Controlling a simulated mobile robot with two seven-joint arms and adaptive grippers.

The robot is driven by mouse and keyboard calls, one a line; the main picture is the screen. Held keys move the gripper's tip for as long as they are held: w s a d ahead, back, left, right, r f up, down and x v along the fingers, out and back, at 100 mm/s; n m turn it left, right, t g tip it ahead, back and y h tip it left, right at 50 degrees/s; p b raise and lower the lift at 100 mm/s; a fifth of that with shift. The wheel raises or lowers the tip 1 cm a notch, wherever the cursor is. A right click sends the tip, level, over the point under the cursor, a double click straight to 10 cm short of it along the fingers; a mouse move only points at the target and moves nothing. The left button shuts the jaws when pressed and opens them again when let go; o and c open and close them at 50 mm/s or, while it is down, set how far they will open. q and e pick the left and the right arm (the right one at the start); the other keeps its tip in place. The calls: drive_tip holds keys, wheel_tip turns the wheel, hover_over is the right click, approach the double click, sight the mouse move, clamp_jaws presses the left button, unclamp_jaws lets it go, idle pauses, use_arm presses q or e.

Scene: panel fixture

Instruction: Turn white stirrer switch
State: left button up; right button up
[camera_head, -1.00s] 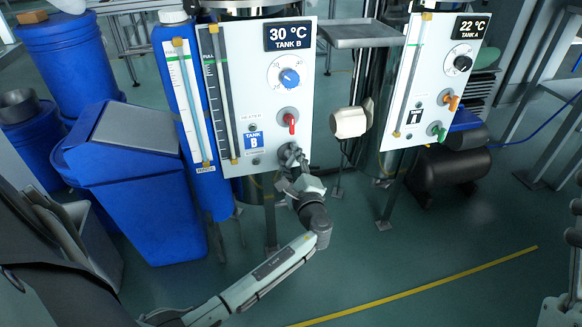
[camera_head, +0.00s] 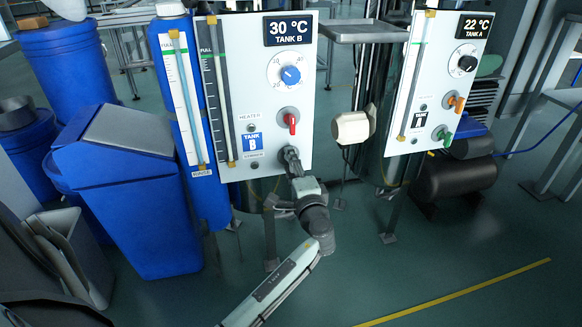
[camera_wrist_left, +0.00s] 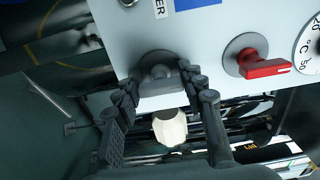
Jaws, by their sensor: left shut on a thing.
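The stirrer switch (camera_wrist_left: 158,74) sits low on the Tank B panel (camera_head: 288,105), below the red heater switch (camera_head: 291,121). In the left wrist view its round base and knob look grey in shadow, between my fingers. My left gripper (camera_head: 291,158) is at this switch and shut on it; the fingers (camera_wrist_left: 158,92) stand on either side of it in the wrist view. The knob's exact angle is hard to tell. The red heater switch also shows in the wrist view (camera_wrist_left: 264,68), clear of my fingers. My right gripper is not in view.
A blue dial (camera_head: 290,75) is higher on the panel. The Tank A panel (camera_head: 430,90) stands to the right. A cream-coloured housing (camera_head: 350,127) hangs between the panels. A blue bin (camera_head: 130,190) stands to the left. Floor at the lower right is clear.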

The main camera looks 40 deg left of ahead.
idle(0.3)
use_arm(q)
drive_tip(key=o, duration=1.2)
drive_tip(key=v, duration=1.2)
